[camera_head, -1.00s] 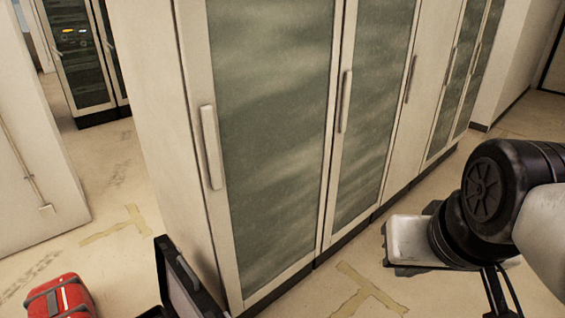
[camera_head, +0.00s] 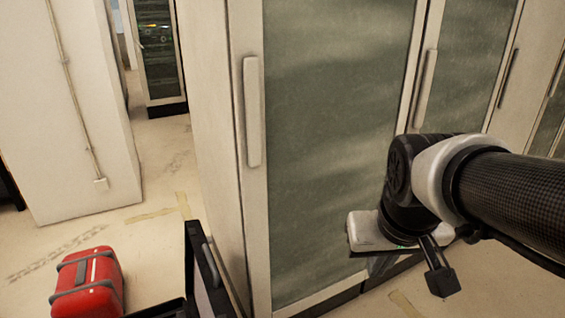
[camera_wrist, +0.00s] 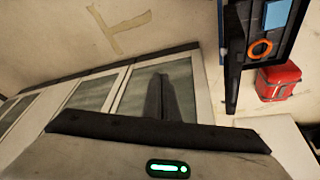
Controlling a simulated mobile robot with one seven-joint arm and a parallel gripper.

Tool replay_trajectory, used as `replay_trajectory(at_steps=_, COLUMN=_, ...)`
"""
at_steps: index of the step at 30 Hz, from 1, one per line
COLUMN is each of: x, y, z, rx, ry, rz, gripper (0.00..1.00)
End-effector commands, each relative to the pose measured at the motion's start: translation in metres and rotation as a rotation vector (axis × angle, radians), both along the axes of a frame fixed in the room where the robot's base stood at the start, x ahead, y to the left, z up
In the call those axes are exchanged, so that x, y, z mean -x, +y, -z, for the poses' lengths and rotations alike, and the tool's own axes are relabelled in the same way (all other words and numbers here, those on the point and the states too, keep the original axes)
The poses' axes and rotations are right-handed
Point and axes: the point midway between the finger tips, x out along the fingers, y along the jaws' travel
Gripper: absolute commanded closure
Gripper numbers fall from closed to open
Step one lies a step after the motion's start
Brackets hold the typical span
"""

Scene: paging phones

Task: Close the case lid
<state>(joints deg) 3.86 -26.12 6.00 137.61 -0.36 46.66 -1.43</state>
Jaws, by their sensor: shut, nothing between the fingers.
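The black case stands open at the bottom of the head view, its lid (camera_head: 207,272) upright beside the cabinet. Only a dark edge of its base (camera_head: 158,311) shows there. In the wrist view the lid (camera_wrist: 233,62) is a dark upright strip at the upper right. Beside it is the open base (camera_wrist: 284,45), with a light-blue piece and an orange ring inside. My gripper (camera_wrist: 160,88) is shut and empty, apart from the case. In the head view it is right of the lid, in front of the cabinet, its fingers hard to make out.
A red box (camera_head: 88,283) with grey straps is on the floor left of the case; it also shows in the wrist view (camera_wrist: 278,81). A tall cabinet (camera_head: 335,150) with glass doors stands close behind the lid and my gripper. Floor is clear beyond the red box.

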Motion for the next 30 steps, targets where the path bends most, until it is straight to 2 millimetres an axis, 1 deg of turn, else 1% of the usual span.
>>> replay_trajectory(at_steps=1, x=-0.010, y=0.002, z=0.012, rx=0.005, ry=0.027, rz=-0.010, gripper=1.00)
replay_trajectory(at_steps=4, x=-0.034, y=0.008, z=0.032, rx=0.019, ry=0.073, rz=-0.056, gripper=1.00)
replay_trajectory(at_steps=5, x=-0.043, y=0.012, z=0.037, rx=0.025, ry=0.085, rz=-0.082, gripper=1.00)
replay_trajectory(at_steps=6, x=-0.056, y=0.017, z=0.046, rx=0.034, ry=0.103, rz=-0.123, gripper=1.00)
replay_trajectory(at_steps=8, x=-0.076, y=0.026, z=0.063, rx=0.039, ry=0.131, rz=-0.188, gripper=1.00)
replay_trajectory(at_steps=9, x=-0.088, y=0.034, z=0.076, rx=0.036, ry=0.149, rz=-0.232, gripper=1.00)
replay_trajectory(at_steps=11, x=-0.105, y=0.046, z=0.097, rx=0.025, ry=0.171, rz=-0.299, gripper=1.00)
replay_trajectory(at_steps=12, x=-0.117, y=0.054, z=0.112, rx=0.013, ry=0.185, rz=-0.342, gripper=1.00)
replay_trajectory(at_steps=14, x=-0.132, y=0.069, z=0.135, rx=-0.014, ry=0.200, rz=-0.405, gripper=1.00)
replay_trajectory(at_steps=15, x=-0.141, y=0.079, z=0.150, rx=-0.037, ry=0.209, rz=-0.445, gripper=1.00)
replay_trajectory(at_steps=17, x=-0.154, y=0.096, z=0.174, rx=-0.077, ry=0.216, rz=-0.504, gripper=1.00)
replay_trajectory(at_steps=18, x=-0.162, y=0.108, z=0.190, rx=-0.109, ry=0.217, rz=-0.540, gripper=1.00)
replay_trajectory(at_steps=20, x=-0.172, y=0.126, z=0.214, rx=-0.164, ry=0.215, rz=-0.589, gripper=1.00)
replay_trajectory(at_steps=21, x=-0.179, y=0.139, z=0.229, rx=-0.202, ry=0.210, rz=-0.618, gripper=1.00)
replay_trajectory(at_steps=24, x=-0.193, y=0.170, z=0.263, rx=-0.306, ry=0.184, rz=-0.672, gripper=1.00)
replay_trajectory(at_steps=27, x=-0.205, y=0.196, z=0.288, rx=-0.400, ry=0.147, rz=-0.699, gripper=1.00)
replay_trajectory(at_steps=30, x=-0.215, y=0.215, z=0.306, rx=-0.474, ry=0.111, rz=-0.707, gripper=1.00)
